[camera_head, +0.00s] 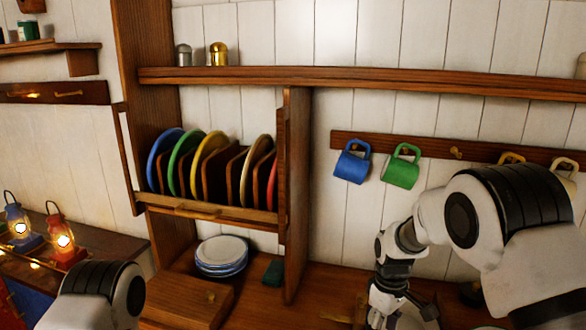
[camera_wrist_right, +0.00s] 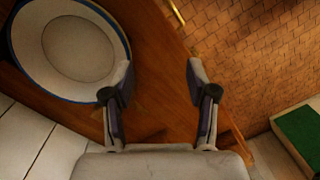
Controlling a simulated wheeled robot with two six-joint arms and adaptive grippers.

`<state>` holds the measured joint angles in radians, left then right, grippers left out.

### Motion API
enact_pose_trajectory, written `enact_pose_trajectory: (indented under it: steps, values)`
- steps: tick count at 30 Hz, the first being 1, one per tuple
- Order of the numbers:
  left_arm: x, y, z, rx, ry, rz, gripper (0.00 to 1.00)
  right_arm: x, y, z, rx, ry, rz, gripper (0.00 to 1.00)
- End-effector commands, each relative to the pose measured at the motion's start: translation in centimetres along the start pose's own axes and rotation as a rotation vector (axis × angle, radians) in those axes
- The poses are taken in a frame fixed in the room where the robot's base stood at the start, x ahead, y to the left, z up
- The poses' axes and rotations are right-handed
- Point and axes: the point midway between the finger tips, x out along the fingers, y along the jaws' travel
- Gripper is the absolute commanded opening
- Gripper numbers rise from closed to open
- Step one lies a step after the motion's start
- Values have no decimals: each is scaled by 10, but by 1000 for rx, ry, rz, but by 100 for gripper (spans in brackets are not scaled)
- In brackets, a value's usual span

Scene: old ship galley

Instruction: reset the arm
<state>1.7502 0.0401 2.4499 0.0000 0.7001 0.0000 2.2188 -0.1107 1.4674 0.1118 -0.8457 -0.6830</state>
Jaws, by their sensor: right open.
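My right arm reaches in from the right in the head view, bent downward. Its gripper (camera_head: 402,308) hangs low over the wooden counter near the bottom edge, partly cut off. In the right wrist view the right gripper (camera_wrist_right: 158,82) is open, with nothing between its fingers. A white plate with a blue rim (camera_wrist_right: 80,45) lies left of the fingers, apart from them. Of my left arm only a rounded link shows at the bottom left of the head view. The left gripper is out of sight.
A wooden rack holds upright coloured plates, including a blue one (camera_head: 163,158). Stacked plates (camera_head: 222,252) lie below it on the counter. Blue (camera_head: 352,165) and green (camera_head: 401,169) mugs hang on a rail (camera_head: 440,150) behind the right arm. Lit lanterns (camera_head: 62,240) stand at left.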

Motion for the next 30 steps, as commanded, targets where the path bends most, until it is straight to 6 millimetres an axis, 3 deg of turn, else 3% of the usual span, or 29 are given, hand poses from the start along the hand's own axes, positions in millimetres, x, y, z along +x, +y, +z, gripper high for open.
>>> enact_pose_trajectory:
  steps: [5, 11, 14, 17, 21, 23, 25, 30]
  values:
    - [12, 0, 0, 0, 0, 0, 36, 56, -12, 26, 15, -79, -73, 58]
    - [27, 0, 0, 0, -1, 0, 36, 135, -36, 76, 40, -187, -164, 58]
    - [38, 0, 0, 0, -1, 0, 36, 191, -58, 116, 78, -245, -204, 58]
    - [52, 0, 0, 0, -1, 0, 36, 256, -90, 172, 151, -298, -227, 58]
    - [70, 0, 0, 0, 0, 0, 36, 325, -148, 264, 320, -320, -197, 58]
    - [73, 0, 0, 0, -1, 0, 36, 333, -168, 292, 413, -279, -154, 58]
    - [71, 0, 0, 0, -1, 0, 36, 326, -176, 304, 513, -192, -94, 58]
    - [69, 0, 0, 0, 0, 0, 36, 316, -157, 280, 679, 46, 16, 58]
